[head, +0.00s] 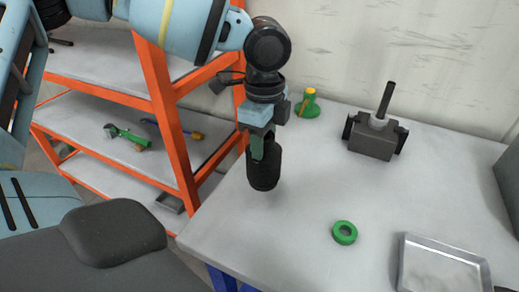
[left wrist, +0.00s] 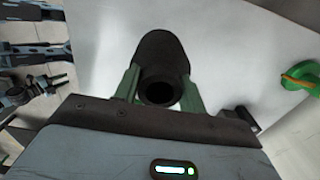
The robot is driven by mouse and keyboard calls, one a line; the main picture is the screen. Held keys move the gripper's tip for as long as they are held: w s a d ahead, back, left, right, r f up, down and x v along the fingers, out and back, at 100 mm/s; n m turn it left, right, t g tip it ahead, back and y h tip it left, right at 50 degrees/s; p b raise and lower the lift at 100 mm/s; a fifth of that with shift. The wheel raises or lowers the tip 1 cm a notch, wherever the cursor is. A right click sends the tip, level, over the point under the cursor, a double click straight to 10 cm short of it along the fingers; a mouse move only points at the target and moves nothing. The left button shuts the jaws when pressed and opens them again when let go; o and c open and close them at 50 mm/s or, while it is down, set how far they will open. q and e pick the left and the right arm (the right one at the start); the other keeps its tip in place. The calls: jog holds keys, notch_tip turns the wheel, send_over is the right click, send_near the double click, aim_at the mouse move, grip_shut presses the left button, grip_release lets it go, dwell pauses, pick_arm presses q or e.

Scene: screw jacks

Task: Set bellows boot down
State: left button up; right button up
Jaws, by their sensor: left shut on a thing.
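The bellows boot (head: 264,170) is a black ribbed sleeve, upright at the left part of the grey table (head: 300,250). My left gripper (head: 262,150) comes down from above and is shut on its upper part. In the left wrist view the boot (left wrist: 162,55) shows its open round end between the green fingers (left wrist: 160,92). I cannot tell whether its lower end touches the table. My right gripper is not in view.
A screw jack (head: 374,140) stands at the back. A green and yellow item (head: 308,104) is near the wall, a green ring (head: 344,232) lies in front. A metal tray (head: 402,262) is at front right. Orange shelving (head: 170,110) stands left.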

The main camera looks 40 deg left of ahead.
pick_arm(q)
jog(key=shift+w+a+f, duration=0.1)
jog(key=shift+a+f, duration=0.2)
jog(key=shift+f, duration=0.6)
jog(key=shift+w+a+f, duration=0.1)
jog(key=shift+a+f, duration=0.2)
jog(key=shift+f, duration=0.6)
jog(key=shift+f, duration=0.15)
jog(key=o, duration=1)
notch_tip(320, 180, up, 12)
jog(key=shift+p, duration=0.45)
